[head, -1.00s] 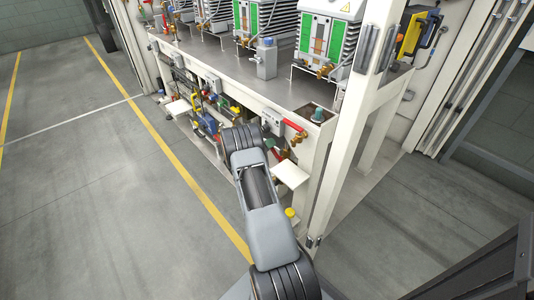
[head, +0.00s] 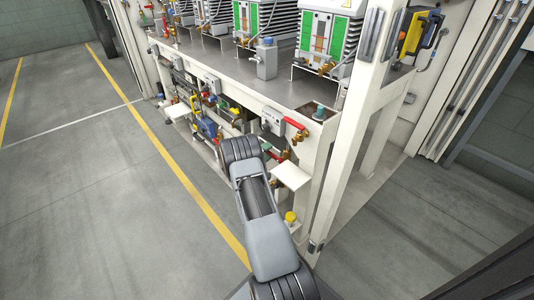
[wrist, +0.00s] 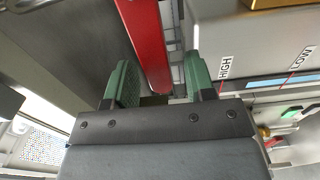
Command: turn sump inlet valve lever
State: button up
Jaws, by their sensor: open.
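In the wrist view a long red lever (wrist: 147,35) runs down from the top edge into the gap between the two green-padded fingers of my gripper (wrist: 157,82). The fingers are open, one on each side of the lever, and a gap shows on the right side. My gripper is mostly hidden behind my arm there.
A box with HIGH and LOW marks (wrist: 262,75) stands close on the right in the wrist view. The bench (head: 225,75) carries pumps with green panels (head: 325,32). A white shelf plate (head: 291,175) juts out beside my arm. The floor (head: 90,200) to the left is clear.

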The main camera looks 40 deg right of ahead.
jog(key=shift+a, duration=0.2)
jog(key=shift+w+a, duration=0.1)
jog(key=shift+a, duration=0.7)
jog(key=a, duration=0.6)
jog(key=shift+w+b, duration=0.2)
jog(key=shift+b, duration=0.2)
jog(key=shift+r, duration=0.1)
jog(key=s+a+r+m+g+y+p, duration=0.1)
jog(key=s+a+r+y+p, duration=0.1)
jog(key=r+p, duration=0.45)
jog(key=s+a+r+g+y+p, duration=0.1)
jog(key=a+r+p, duration=0.15)
jog(key=r, duration=0.75)
jog(key=s+a+r+t+y+p, duration=0.2)
jog(key=s+a+r+y+p, duration=0.3)
jog(key=a+r+p, duration=0.4)
jog(key=s+a+r+n+t+y+p, duration=0.1)
jog(key=s+a+r+t+y+p, duration=0.1)
jog(key=s+a+r+y+p, duration=0.3)
jog(key=s+a+r+n+t+y+p, duration=0.1)
jog(key=s+a+r+y+p, duration=0.4)
jog(key=a+r+p, duration=0.9)
notch_tip(320, 180, up, 10)
jog(key=shift+s+f+t, duration=0.2)
jog(key=shift+s+t, duration=0.7)
jog(key=shift+s, duration=0.35)
